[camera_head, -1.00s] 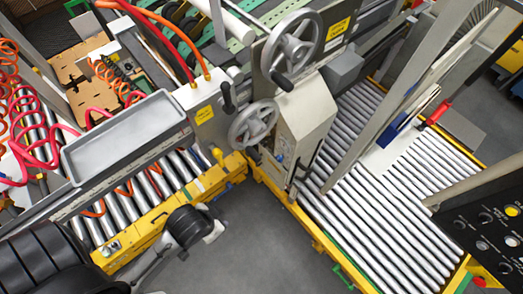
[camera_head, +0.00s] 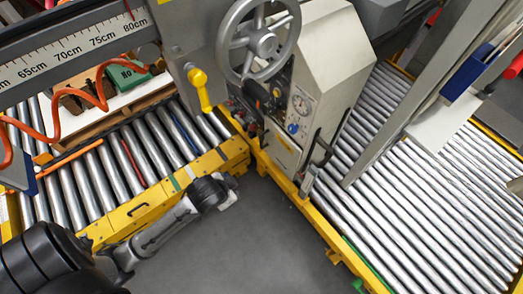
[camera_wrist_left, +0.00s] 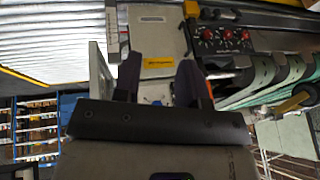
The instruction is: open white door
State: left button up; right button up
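A pale, off-white machine housing (camera_head: 325,55) stands upright at the top middle of the head view, with a grey handwheel (camera_head: 262,42) and a gauge on its front. No panel there is clearly an open door, and I cannot tell which part is the white door. My left gripper (camera_wrist_left: 158,82) shows in the left wrist view, its two dark fingers apart with nothing clearly between them. A pale panel with a yellow label (camera_wrist_left: 158,45) lies beyond the fingers. My left arm reaches in from the lower left in the head view; its fingers are not distinguishable there. My right gripper is not visible.
Roller conveyors run at the left (camera_head: 120,165) and right (camera_head: 400,190), with yellow frames. Bare grey floor (camera_head: 270,245) lies between them. A yellow lever (camera_head: 199,88) hangs left of the housing. Orange hose (camera_head: 75,105) loops at the left.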

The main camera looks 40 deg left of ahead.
pick_arm(q)
jog(key=s+a+f+b+x, duration=0.1)
jog(key=s+a+b+x, duration=0.1)
jog(key=b+x, duration=1.25)
jog(key=n+t+h+b, duration=0.1)
jog(key=n+t+h, duration=0.15)
jog(key=t, duration=1.05)
send_near(261, 141)
jog(key=shift+y, duration=0.25)
jog(key=w+b, duration=0.5)
jog(key=w, duration=0.4)
jog(key=shift+w+d+b, duration=0.1)
jog(key=shift+d+b, duration=0.1)
jog(key=shift+b, duration=0.15)
jog(key=shift+w+r+b, duration=0.15)
jog(key=shift+w+b, duration=0.15)
jog(key=shift+w, duration=0.45)
jog(key=shift+c, duration=0.2)
jog(key=c, duration=0.5)
grip_shut()
